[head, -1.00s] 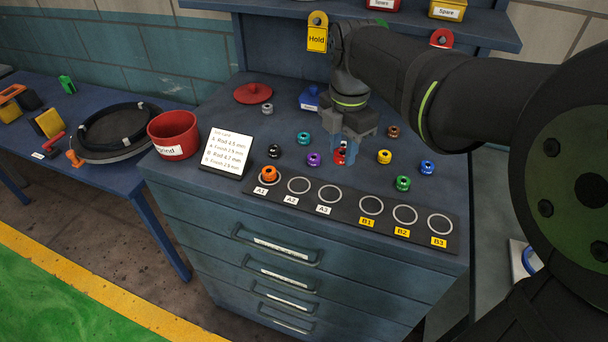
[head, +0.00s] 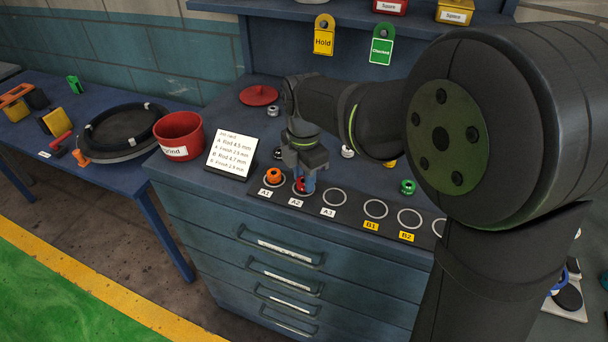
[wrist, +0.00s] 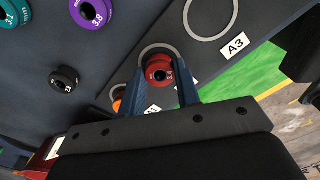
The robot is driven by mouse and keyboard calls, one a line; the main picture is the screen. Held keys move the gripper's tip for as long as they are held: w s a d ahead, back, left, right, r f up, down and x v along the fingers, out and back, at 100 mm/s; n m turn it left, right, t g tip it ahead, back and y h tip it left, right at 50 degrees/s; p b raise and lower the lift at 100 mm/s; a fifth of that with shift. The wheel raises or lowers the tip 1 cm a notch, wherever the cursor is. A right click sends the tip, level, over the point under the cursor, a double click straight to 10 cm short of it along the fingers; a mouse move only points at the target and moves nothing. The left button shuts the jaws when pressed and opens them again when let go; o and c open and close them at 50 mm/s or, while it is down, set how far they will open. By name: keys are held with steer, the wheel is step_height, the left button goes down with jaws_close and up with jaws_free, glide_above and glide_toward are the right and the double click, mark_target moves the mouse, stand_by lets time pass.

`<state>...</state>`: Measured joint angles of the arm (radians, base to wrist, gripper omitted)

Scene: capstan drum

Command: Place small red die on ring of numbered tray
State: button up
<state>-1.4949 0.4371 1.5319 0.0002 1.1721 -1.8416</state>
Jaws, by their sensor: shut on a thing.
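The small red die (head: 299,187) is between the fingertips of my gripper (head: 304,183), which is shut on it. In the wrist view the red die (wrist: 158,72) shows pale markings and sits over the lower part of the A2 ring (wrist: 160,52). I cannot tell whether it touches the tray. The numbered tray (head: 350,212) is a dark strip with white rings labelled A1, A2, A3 and yellow-labelled B1, B2, B3. An orange die (head: 273,175) stands on ring A1. Rings A3 (head: 333,197), B1 and B2 are empty.
A black die (wrist: 64,80), a purple die (wrist: 94,10) and a teal die lie behind the tray. A green die (head: 407,187) stands to the right. The job card (head: 232,152) and red Grind bin (head: 180,136) are at left. My arm hides the bench's right part.

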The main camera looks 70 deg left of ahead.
steer(key=o, duration=1.1)
steer(key=shift+f, duration=0.1)
steer(key=shift+c, duration=0.2)
step_height(320, 180, up, 12)
steer(key=shift+f, duration=4)
